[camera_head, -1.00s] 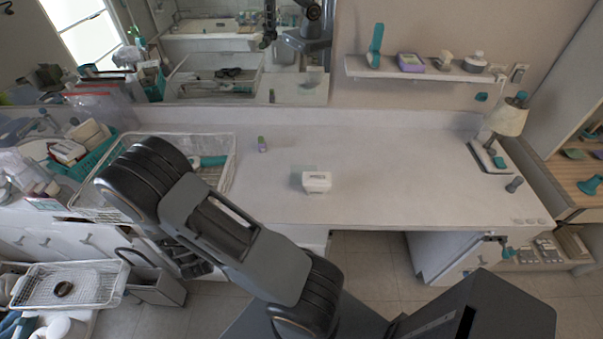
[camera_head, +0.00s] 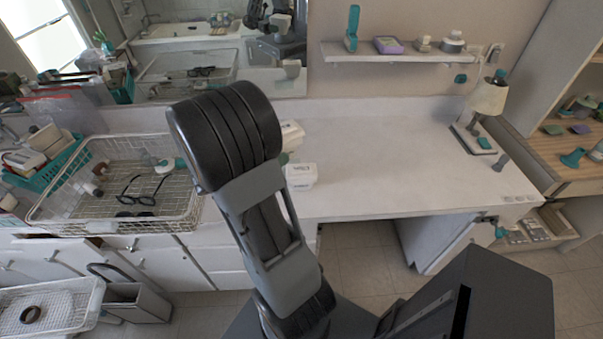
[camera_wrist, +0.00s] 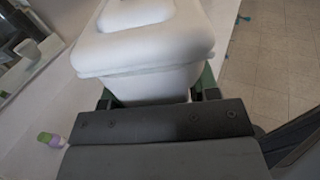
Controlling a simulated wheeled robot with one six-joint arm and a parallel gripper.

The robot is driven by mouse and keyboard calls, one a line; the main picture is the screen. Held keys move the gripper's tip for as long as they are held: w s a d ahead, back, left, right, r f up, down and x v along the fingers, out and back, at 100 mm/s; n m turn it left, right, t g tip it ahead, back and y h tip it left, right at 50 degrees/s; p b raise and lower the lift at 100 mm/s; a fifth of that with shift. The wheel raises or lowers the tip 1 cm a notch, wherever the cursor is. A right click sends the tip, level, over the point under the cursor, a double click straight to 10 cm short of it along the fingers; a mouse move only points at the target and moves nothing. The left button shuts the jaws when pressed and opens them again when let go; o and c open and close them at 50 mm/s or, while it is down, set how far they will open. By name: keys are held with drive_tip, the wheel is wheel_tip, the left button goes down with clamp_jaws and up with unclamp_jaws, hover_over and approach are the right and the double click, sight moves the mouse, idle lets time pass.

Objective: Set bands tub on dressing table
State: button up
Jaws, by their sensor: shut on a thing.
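A white lidded tub (camera_wrist: 145,60) fills the top of the wrist view, with my gripper (camera_wrist: 157,92) shut on its sides. In the head view the tub (camera_head: 291,136) shows partly past my arm, above the dressing table (camera_head: 390,165); its lettering is too small to read. My gripper is mostly hidden behind my arm there. Whether the tub touches the tabletop, I cannot tell.
A wire basket (camera_head: 190,208) with glasses and small items stands at the left. A small green and purple bottle (camera_wrist: 52,140) is beside my gripper.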

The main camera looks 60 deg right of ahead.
drive_tip(key=s+m+g+y+b, duration=0.1)
drive_tip(key=s+m+g+y, duration=0.4)
drive_tip(key=s, duration=0.4)
drive_tip(key=shift+s+d+r+m+g+y+b, duration=0.25)
drive_tip(key=shift+d+r+m+g+y+b, duration=0.1)
drive_tip(key=shift+g, duration=0.35)
drive_tip(key=p, duration=0.1)
hover_over(296, 169)
drive_tip(key=f, duration=0.8)
drive_tip(key=shift+s+a+f, duration=0.25)
drive_tip(key=shift+s+f, duration=0.05)
drive_tip(key=shift+f, duration=0.05)
drive_tip(key=f, duration=0.2)
drive_tip(key=shift+w+d+f+p, duration=0.3)
drive_tip(key=shift+w+d+p, duration=0.05)
drive_tip(key=shift+w+d, duration=0.05)
drive_tip(key=shift+f+p, duration=0.3)
drive_tip(key=shift+f, duration=0.4)
